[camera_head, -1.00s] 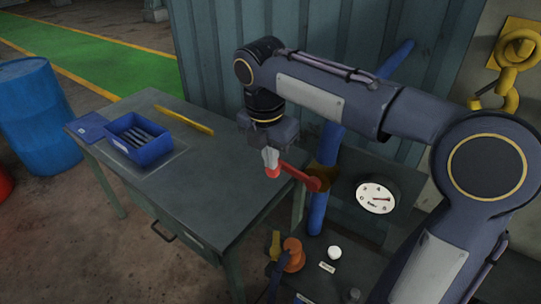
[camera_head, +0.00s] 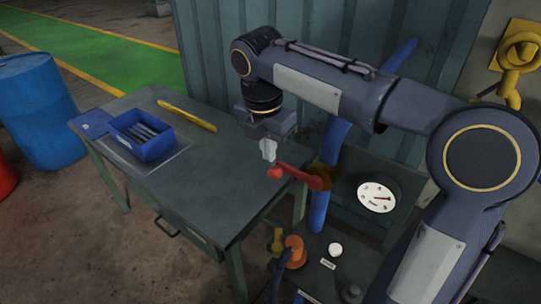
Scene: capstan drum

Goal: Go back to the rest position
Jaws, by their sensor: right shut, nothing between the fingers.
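My right gripper (camera_head: 268,150) is shut and empty, pointing down over the right part of the table. Its fingertips sit just above and left of the red lever's knob, apart from it as far as I can tell. The red lever (camera_head: 302,177) runs from its knob to a mount on the blue pipe (camera_head: 323,185). My right arm reaches in from the right side of the view. My left gripper does not show.
The table (camera_head: 215,185) holds a blue bin (camera_head: 143,147) with several dark rods and a yellow bar (camera_head: 187,116). A dial gauge (camera_head: 379,194), an orange knob (camera_head: 295,250) and a white button (camera_head: 335,249) are at right. A blue barrel (camera_head: 40,112) stands left.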

